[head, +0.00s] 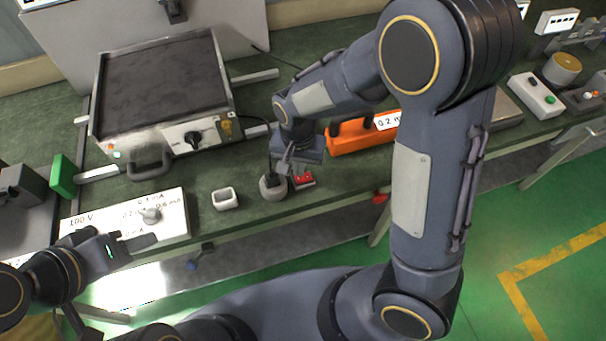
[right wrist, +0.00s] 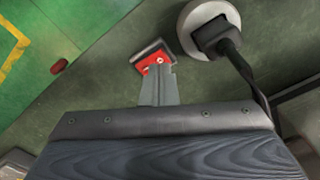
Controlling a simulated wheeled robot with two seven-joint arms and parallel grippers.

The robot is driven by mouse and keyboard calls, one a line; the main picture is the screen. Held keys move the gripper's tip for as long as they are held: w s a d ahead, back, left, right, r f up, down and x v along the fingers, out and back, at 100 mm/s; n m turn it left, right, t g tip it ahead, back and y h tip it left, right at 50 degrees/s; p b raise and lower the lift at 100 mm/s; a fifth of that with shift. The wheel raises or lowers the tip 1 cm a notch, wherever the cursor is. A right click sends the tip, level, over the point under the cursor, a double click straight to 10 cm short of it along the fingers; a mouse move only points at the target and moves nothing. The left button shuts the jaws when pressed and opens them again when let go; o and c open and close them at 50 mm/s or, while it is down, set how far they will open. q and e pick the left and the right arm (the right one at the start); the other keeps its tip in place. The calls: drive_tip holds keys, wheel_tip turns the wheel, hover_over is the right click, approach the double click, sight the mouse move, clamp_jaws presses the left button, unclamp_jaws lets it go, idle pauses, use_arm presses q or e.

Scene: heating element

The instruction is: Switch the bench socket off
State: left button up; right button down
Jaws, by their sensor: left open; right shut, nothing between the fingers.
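The bench socket (head: 272,187) is a round grey unit on the front part of the green bench, with a black plug and cable in it. It also shows in the right wrist view (right wrist: 200,42). Beside it sits a small red rocker switch (head: 304,178) in a dark housing, seen too in the right wrist view (right wrist: 146,64). My right gripper (head: 287,168) is shut and empty, pointing down over the switch. In the right wrist view its fingertips (right wrist: 160,65) overlap part of the red rocker; I cannot tell whether they touch. My left gripper (head: 135,241) is open and empty at the front left.
A white range box with a knob (head: 151,215) stands near my left gripper. A small white dish (head: 225,198) is left of the socket. A hotplate (head: 160,90) stands behind, and an orange meter (head: 350,138) is right of my right gripper. A red knob (head: 380,198) is on the bench front.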

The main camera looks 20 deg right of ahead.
drive_tip(key=shift+f+b, duration=0.9)
drive_tip(key=shift+f, duration=0.25)
idle(0.4)
drive_tip(key=shift+r, duration=0.1)
wheel_tip(320, 180, up, 7)
drive_tip(key=p, duration=0.6)
idle(0.3)
drive_tip(key=s+d+r+n+t+y, duration=0.2)
drive_tip(key=s+d+r, duration=0.2)
drive_tip(key=s+r, duration=0.3)
drive_tip(key=s+d+r+n+t+y, duration=0.1)
drive_tip(key=s+d+r+n+t, duration=0.1)
drive_tip(key=s+d+r, duration=0.3)
drive_tip(key=shift+s+r+t+y, duration=0.4)
drive_tip(key=shift+s+r+t, duration=0.55)
drive_tip(key=shift+s, duration=1.15)
